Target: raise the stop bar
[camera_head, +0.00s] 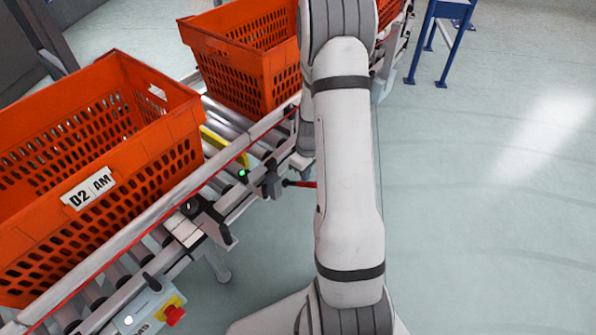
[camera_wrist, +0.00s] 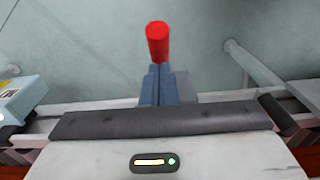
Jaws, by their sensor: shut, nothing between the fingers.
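A yellow stop bar (camera_head: 222,143) lies across the conveyor rollers between two orange totes in the head view; I cannot tell its exact height. A red lever handle (camera_head: 299,184) sticks out from the conveyor's near side, its right end meeting the edge of my arm in the picture. In the wrist view the red handle (camera_wrist: 158,42) shows just beyond the tips of my gripper (camera_wrist: 157,72). The blue-grey fingers are together and hold nothing; I cannot tell whether they touch the handle. My arm hides the gripper in the head view.
A near tote (camera_head: 185,118) labelled D2 AM and a farther tote (camera_head: 262,85) stand on the roller conveyor. A control box with a red button (camera_head: 174,315) is at the lower left. A blue-legged stand (camera_head: 447,50) is at the back. The floor at right is clear.

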